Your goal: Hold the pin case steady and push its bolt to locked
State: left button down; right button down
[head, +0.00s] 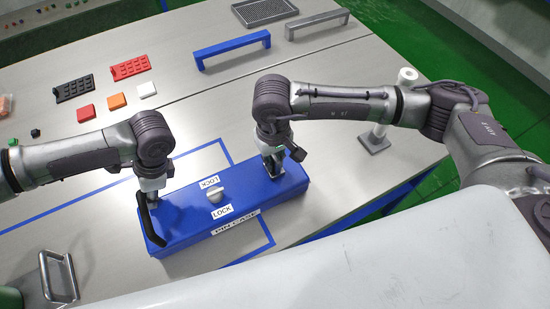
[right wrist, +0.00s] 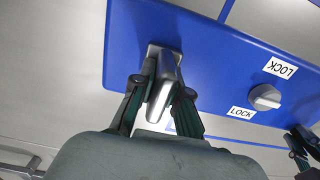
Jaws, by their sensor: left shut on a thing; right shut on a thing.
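The blue pin case (head: 185,222) lies flat on the table, its long side running from lower left to upper right. A light grey knob (head: 216,195) sits mid-lid between two white LOCK labels; it also shows in the right wrist view (right wrist: 265,97). My left gripper (head: 152,190) is at the case's left end, shut on a black curved handle (head: 151,224); its fingertips are partly hidden. My right gripper (head: 272,163) is at the right end. In the right wrist view its fingers (right wrist: 160,98) are shut on a grey metal upright (right wrist: 166,75) on a square plate.
A blue tape outline (head: 258,225) surrounds part of the case. Blue (head: 232,50) and grey (head: 317,23) bar handles lie at the back. Black and red trays and small coloured blocks (head: 117,101) lie back left. A metal handle (head: 57,275) stands front left.

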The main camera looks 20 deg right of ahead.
jog(key=a, duration=0.2)
jog(key=s+a, duration=0.1)
jog(key=a, duration=0.4)
jog(key=shift+s+a, duration=0.1)
jog(key=shift+s, duration=0.05)
pick_arm(q)
jog(key=shift+d, duration=0.1)
pick_arm(e)
jog(key=c, duration=1.2)
grip_release()
jog(key=shift+o, duration=0.2)
jog(key=shift+r, duration=0.1)
jog(key=shift+r, duration=0.35)
notch_tip(320, 180, up, 11)
